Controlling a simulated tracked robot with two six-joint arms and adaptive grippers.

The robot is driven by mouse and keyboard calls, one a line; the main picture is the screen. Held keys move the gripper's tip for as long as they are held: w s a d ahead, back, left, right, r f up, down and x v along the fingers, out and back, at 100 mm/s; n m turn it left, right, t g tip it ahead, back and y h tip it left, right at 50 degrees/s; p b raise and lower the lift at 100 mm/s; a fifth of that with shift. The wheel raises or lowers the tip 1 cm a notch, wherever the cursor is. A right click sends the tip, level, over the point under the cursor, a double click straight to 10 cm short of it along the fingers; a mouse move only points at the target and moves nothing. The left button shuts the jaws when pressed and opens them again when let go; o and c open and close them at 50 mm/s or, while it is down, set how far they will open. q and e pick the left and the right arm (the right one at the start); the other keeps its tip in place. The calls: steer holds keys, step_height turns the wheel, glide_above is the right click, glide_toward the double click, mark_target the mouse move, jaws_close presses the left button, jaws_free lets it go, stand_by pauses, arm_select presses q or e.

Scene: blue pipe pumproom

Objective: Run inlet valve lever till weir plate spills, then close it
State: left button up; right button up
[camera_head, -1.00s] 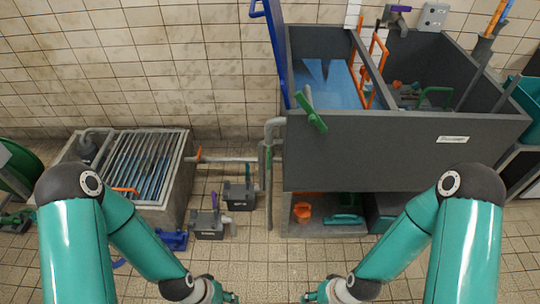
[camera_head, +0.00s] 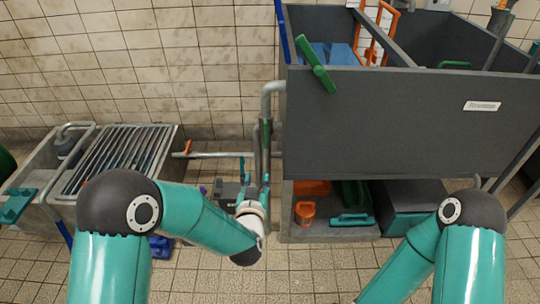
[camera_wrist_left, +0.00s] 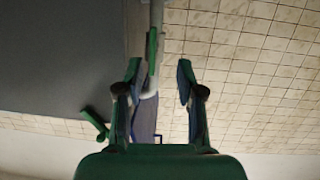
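A green lever (camera_head: 266,136) stands upright on the grey pipe (camera_head: 272,92) left of the tank (camera_head: 390,125). It also shows in the left wrist view (camera_wrist_left: 152,50), ahead of the fingers. Another green lever (camera_head: 317,66) sits tilted at the tank's front rim. Which is the inlet valve lever is not marked. My left gripper (camera_head: 254,172) is open and empty, below the upright lever; its fingers spread apart in the left wrist view (camera_wrist_left: 158,72). Blue water (camera_head: 328,53) shows behind the front wall, left of a grey divider (camera_head: 388,42).
A grated basin (camera_head: 122,160) stands at the left. A horizontal pipe (camera_head: 222,155) runs from it toward the tank. Under the tank are an orange bucket (camera_head: 305,211) and a dark box (camera_head: 408,208). Tiled floor (camera_head: 300,270) is free in front.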

mark_target(266, 134)
arm_select(q)
steer(key=w+r+t+b, duration=0.1)
steer(key=w, duration=0.5)
steer(key=w+d+r+b, duration=0.1)
steer(key=w, duration=0.4)
steer(key=w+d+r+t+y+b, duration=0.1)
steer(key=w, duration=0.5)
steer(key=shift+w+d+r+t+b, duration=0.2)
steer(key=shift+w+t+b, duration=0.1)
steer(key=shift+w+b, duration=0.1)
arm_select(e)
step_height(266, 134, down, 6)
steer(key=shift+r, duration=0.15)
arm_select(q)
jaws_close()
steer(key=shift+s, duration=0.1)
steer(key=shift+f, duration=0.1)
